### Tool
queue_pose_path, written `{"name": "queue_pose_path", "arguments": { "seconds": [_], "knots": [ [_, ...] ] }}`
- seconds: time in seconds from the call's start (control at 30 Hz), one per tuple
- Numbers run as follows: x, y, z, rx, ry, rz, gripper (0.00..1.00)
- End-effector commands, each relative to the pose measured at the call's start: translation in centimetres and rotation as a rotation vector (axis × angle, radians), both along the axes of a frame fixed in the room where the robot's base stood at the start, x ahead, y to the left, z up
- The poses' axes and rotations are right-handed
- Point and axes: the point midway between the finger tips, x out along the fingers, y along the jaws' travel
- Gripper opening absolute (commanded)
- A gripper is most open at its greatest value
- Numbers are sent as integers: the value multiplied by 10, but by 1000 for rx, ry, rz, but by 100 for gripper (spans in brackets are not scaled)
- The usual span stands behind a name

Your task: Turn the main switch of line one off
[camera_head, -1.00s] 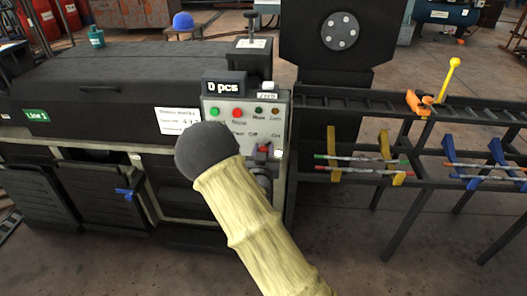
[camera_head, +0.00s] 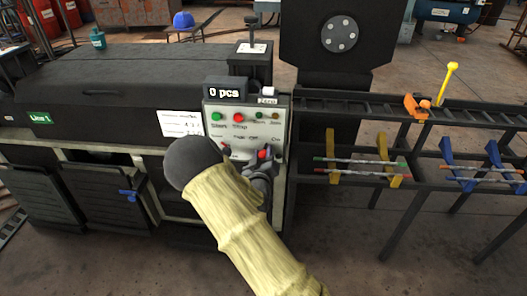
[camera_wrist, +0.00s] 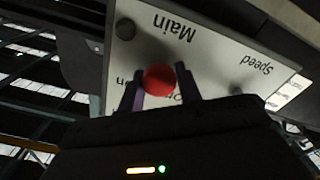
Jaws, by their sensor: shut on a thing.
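The grey control panel (camera_head: 250,121) is on the front of the machine with the green "Line 1" sign (camera_head: 40,118). In the wrist view, the panel (camera_wrist: 215,50) shows upside down, with the words "Main" and "Speed". The main switch's red knob (camera_wrist: 159,79) sits between the two fingers of my gripper (camera_wrist: 160,84), which is shut on it. In the head view, the red knob (camera_head: 264,154) shows just above my gripper (camera_head: 260,168). My arm hides the lower left of the panel. The switch's exact angle is hard to tell.
A green start button (camera_head: 216,116) and a red stop button (camera_head: 238,118) are higher on the panel, under a "0 pcs" display (camera_head: 226,92). A black rack (camera_head: 420,112) with coloured bars stands to the right. Bare floor lies in front.

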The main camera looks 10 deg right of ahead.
Motion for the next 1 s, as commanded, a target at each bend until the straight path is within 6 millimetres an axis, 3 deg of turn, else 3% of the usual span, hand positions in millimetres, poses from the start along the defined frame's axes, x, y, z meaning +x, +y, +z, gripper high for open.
{"name": "queue_pose_path", "arguments": {
  "seconds": [1.0],
  "knots": [
    [0, 2, -3, -866, 284, 2, 12]
  ]
}}
